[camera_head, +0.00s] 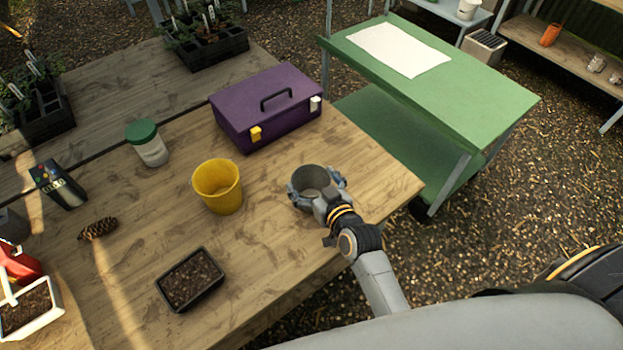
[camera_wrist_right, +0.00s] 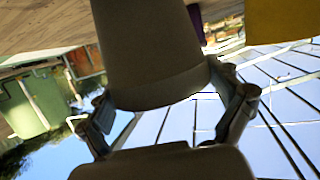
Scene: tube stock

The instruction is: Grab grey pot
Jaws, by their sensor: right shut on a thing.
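The grey pot (camera_head: 313,174) is at the right end of the wooden table, with its open rim facing up. My right gripper (camera_head: 318,188) is shut on it, with one finger on each side of the pot. In the right wrist view, the pot (camera_wrist_right: 150,45) fills the space between the fingers of the gripper (camera_wrist_right: 168,98). I cannot tell whether the pot's base touches the table. My left gripper is not in view.
A yellow pot (camera_head: 218,187) stands left of the grey pot, and a purple toolbox (camera_head: 265,110) lies behind it. A soil tray (camera_head: 190,280) is nearer the front edge. A green cart (camera_head: 465,100) with a white sheet (camera_head: 398,49) stands beyond the table's right end.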

